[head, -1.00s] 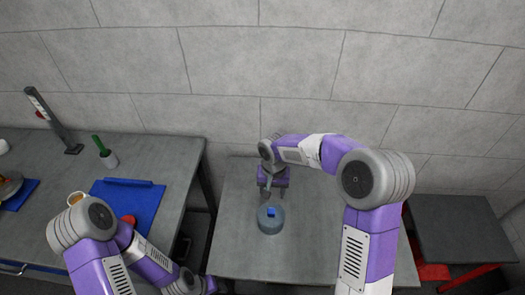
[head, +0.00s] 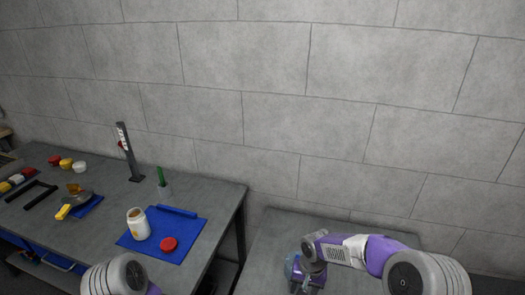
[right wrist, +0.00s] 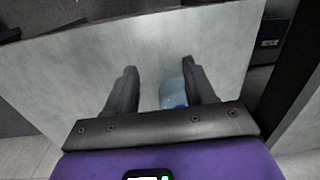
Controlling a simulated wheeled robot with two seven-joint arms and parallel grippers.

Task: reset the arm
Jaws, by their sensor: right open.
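My right arm reaches in from the right in the head view, over the grey table (head: 275,230). Its purple gripper (head: 305,280) is at the bottom edge of that view, and its fingertips are hard to make out. In the right wrist view the gripper (right wrist: 158,78) is open, with two dark fingers spread apart. A pale blue round device (right wrist: 173,92) with a darker blue part shows between the fingers, closer to the right one, which partly hides it. I cannot tell whether they touch. My left gripper is out of view; only a left arm joint shows.
The left workbench (head: 215,200) holds a blue mat (head: 135,243) with a white jar (head: 138,224) and a red lid (head: 169,244). Behind stand a green-handled tool in a cup (head: 164,185) and a dark upright post (head: 130,155). A gap separates bench and table.

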